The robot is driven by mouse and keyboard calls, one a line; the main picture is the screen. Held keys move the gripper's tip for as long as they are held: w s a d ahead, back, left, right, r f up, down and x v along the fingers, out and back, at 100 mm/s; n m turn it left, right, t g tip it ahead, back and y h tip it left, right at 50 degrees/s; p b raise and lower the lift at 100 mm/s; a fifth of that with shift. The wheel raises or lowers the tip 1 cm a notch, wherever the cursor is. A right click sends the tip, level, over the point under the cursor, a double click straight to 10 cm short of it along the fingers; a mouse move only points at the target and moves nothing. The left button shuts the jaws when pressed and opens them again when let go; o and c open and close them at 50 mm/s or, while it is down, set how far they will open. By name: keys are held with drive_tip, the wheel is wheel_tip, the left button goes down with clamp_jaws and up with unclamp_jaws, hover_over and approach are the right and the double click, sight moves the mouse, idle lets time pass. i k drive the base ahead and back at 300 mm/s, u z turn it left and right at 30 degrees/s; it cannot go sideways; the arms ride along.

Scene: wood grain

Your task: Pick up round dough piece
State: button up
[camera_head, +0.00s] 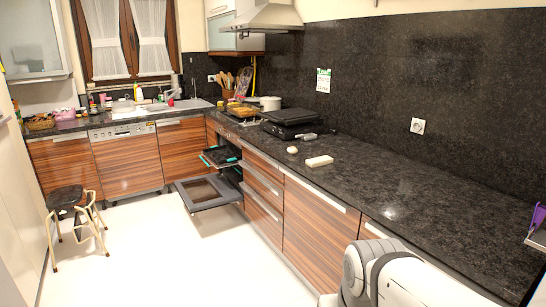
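A small, round, whitish piece, which looks like the round dough piece (292,150), sits on the dark stone counter (400,190), near its front edge. A flat white rectangular block (319,161) lies just to the right of it and nearer to me, apart from it. A white part of my own arm shows at the bottom right, well short of the dough. My gripper is not in view, so its opening cannot be seen.
A black appliance (289,117) stands behind the dough. A stool (72,196) stands at left. The right counter stretch is mostly bare.

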sight(292, 149)
drive_tip(key=z, duration=0.2)
drive_tip(key=i, duration=0.7)
drive_tip(key=u, duration=0.1)
drive_tip(key=k, duration=0.6)
drive_tip(key=u, duration=0.55)
drive_tip(key=i, duration=1.4)
drive_tip(key=u, duration=0.45)
drive_tip(key=i, duration=1.55)
drive_tip(key=z, duration=1.05)
drive_tip(key=i, duration=1.15)
drive_tip(key=z, duration=0.85)
drive_tip(key=k, duration=0.2)
drive_tip(key=u, duration=0.15)
